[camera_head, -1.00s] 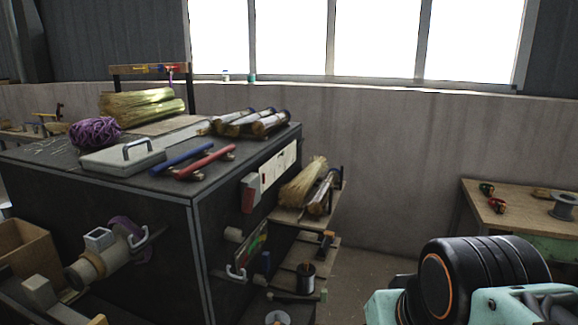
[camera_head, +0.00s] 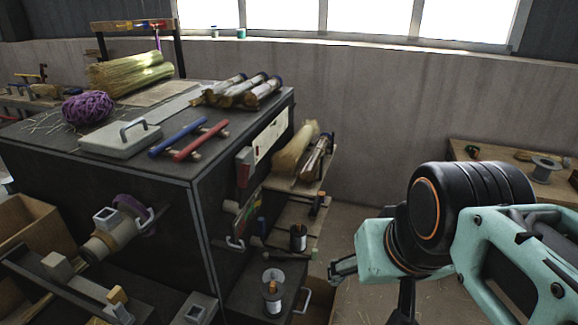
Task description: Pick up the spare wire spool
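Several spools show, and I cannot tell which is the spare one. A grey flanged spool (camera_head: 545,168) stands on the wooden table at the right. A dark spool with a pale label (camera_head: 298,238) stands on a side shelf of the dark workbench. A grey spool with a copper-coloured centre (camera_head: 272,290) stands lower, on a dark surface at the bench's side. My teal and black arm fills the right side, its front end to the right of the two bench-side spools and apart from them. My gripper's fingertips cannot be made out clearly.
The dark workbench (camera_head: 130,165) carries a purple twine ball (camera_head: 87,108), straw bundles (camera_head: 125,75), a grey lidded box (camera_head: 120,138) and red and blue handled tools. Shelves with brooms (camera_head: 295,155) jut from its side. The wooden table (camera_head: 480,152) is behind my arm. Floor shows between.

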